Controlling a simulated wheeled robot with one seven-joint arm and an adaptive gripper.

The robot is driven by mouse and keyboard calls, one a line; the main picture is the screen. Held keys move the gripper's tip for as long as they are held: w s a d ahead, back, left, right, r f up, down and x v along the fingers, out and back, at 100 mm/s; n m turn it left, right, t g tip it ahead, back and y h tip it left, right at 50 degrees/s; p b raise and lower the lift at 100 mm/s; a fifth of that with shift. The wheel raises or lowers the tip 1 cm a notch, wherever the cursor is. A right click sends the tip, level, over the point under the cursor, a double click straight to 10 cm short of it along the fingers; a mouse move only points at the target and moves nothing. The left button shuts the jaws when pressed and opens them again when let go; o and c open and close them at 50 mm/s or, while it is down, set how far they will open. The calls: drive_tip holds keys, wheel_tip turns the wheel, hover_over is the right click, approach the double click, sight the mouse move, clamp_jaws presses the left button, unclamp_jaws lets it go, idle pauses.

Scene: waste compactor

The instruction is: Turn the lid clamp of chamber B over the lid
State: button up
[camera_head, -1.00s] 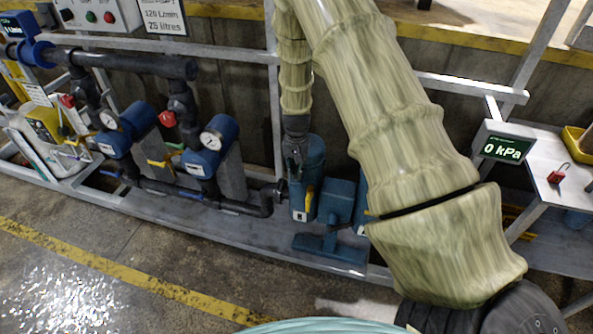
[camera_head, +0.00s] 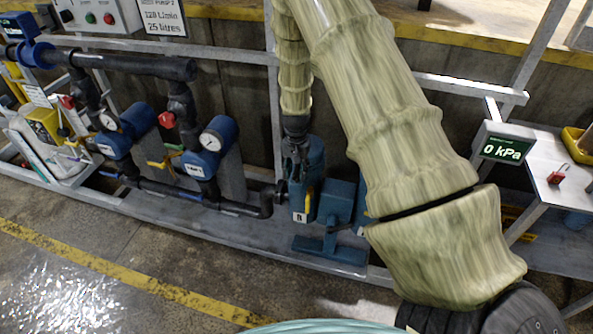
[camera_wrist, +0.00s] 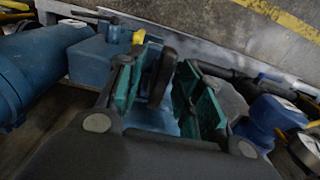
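A blue upright chamber (camera_head: 306,190) with a small white letter label stands in the middle of the head view. The letter is too small to read surely. My gripper (camera_head: 297,158) points down at its top, with my arm partly blocking the view. In the wrist view, my gripper (camera_wrist: 165,90) has its two green-padded fingers apart. A dark upright bar (camera_wrist: 162,75), apparently the lid clamp, stands between them over the blue lid (camera_wrist: 150,118). A gap shows beside the bar; contact with the right pad cannot be told. My gripper's body hides much of the lid.
A blue box-shaped unit (camera_head: 338,200) stands right of the chamber, and another blue cylinder (camera_wrist: 45,65) shows in the wrist view. Black pipes with gauges (camera_head: 210,140) lie left. A 0 kPa display (camera_head: 502,148) is right. The floor (camera_head: 130,275) in front is clear.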

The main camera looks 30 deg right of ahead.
sight(296, 169)
wheel_tip(296, 169, up, 12)
idle(0.8)
idle(0.4)
